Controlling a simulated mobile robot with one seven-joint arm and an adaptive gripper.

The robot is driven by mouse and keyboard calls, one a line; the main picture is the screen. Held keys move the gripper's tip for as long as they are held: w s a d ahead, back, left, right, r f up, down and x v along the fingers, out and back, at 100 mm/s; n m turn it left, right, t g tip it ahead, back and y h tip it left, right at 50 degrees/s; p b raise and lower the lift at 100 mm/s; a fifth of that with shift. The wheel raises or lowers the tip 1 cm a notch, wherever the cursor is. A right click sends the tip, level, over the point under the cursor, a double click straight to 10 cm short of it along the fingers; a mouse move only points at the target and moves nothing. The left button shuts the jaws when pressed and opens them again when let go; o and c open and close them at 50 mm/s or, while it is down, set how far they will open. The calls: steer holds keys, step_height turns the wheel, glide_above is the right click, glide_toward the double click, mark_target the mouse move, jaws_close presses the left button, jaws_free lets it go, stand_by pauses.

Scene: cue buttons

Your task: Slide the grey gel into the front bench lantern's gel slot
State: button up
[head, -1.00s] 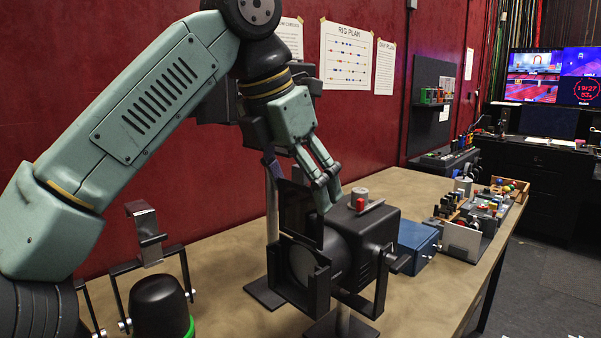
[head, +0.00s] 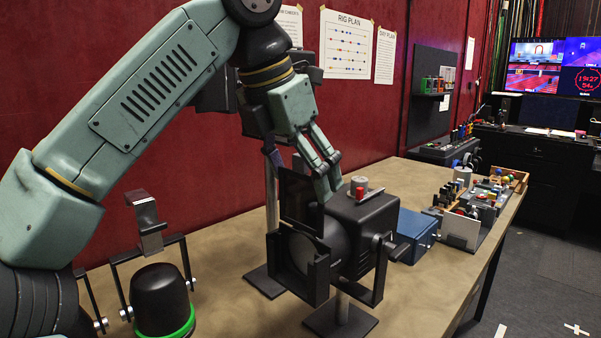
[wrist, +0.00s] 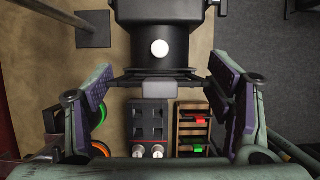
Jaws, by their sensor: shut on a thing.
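The front bench lantern (head: 355,220) is black, with a round lens and open flaps at its front. My gripper (head: 299,182) is above the lens end, with its fingers wide apart and closed on the side edges of a dark upright panel, the grey gel (head: 297,192). In the wrist view the gel shows edge-on as a thin dark bar with a grey tab (wrist: 160,88), spanning between the fingers of my gripper (wrist: 165,95). The lantern body (wrist: 158,15) is just beyond it. The gel's lower edge is hidden; I cannot tell if it is inside the slot.
A black lantern with a green ring (head: 163,302) stands at the front left. A blue box (head: 412,236) and a cluttered tray (head: 490,205) are on the right of the bench (head: 225,290). A wooden rack (wrist: 194,115) with red and green pieces shows in the wrist view.

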mark_target(299, 218)
steer(key=shift+f, duration=0.15)
steer(key=shift+f+b, duration=2.5)
steer(key=shift+f, duration=1.25)
steer(key=o, duration=1)
steer(key=shift+o, duration=0.2)
steer(key=v, duration=0.7)
steer(key=shift+s+a+r, duration=0.1)
steer(key=shift+r, duration=0.1)
